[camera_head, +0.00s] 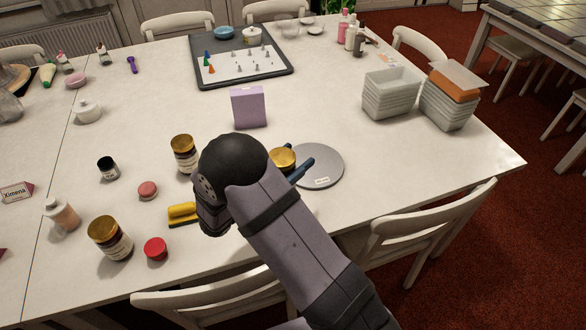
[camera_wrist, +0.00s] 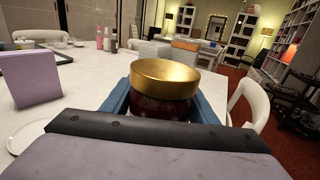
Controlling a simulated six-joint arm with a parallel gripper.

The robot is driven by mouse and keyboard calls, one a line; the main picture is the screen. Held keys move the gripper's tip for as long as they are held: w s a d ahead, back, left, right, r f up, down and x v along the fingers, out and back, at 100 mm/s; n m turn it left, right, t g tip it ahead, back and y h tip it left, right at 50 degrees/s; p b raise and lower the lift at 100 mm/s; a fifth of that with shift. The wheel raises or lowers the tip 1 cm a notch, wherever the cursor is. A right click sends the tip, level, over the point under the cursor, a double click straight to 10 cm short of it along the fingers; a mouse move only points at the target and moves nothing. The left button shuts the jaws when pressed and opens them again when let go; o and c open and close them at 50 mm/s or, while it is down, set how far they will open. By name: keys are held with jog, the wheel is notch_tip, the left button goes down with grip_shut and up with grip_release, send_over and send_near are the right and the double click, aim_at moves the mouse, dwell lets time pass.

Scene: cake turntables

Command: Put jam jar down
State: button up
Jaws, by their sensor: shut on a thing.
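The jam jar with a gold lid (camera_head: 283,157) is between the fingers of my gripper (camera_head: 291,164). In the wrist view the jar's gold lid and dark red body (camera_wrist: 160,107) stand upright between the blue fingers of my gripper (camera_wrist: 163,98), which are shut on its sides. In the head view the jar overlaps the left edge of a round grey turntable (camera_head: 322,166) with a small label. My arm hides the jar's lower part there, and I cannot tell whether its base touches anything.
A purple box (camera_head: 248,107) stands behind the jar. White tubs (camera_head: 390,95) stand at the right. A chair (camera_head: 420,232) is at the near edge. The table's middle right is clear.

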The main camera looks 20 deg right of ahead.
jog(key=shift+r, duration=0.95)
jog(key=s+d+r+m+g+h, duration=0.1)
jog(key=d+m+g, duration=0.15)
jog(key=d, duration=0.65)
jog(key=s+d+m+g+h, duration=0.1)
jog(key=s+d+g, duration=0.15)
jog(key=d, duration=0.55)
jog(key=w+a+n+t+y, duration=0.1)
jog(key=w+n+t+y, duration=0.35)
jog(key=w, duration=0.85)
jog(key=shift+s+f+n+t+h, duration=0.15)
jog(key=shift+f+t, duration=0.3)
jog(key=shift+f, duration=1.15)
jog(key=shift+w+f+n+t+h, duration=0.1)
jog(key=shift+f+t+h, duration=0.3)
jog(key=shift+f, duration=1.15)
jog(key=shift+s+f+n+t+h, duration=0.1)
jog(key=shift+f+t, duration=0.4)
jog(key=shift+f, duration=1.1)
jog(key=shift+f, duration=0.1)
jog(key=o, duration=1.6)
jog(key=shift+f, duration=0.1)
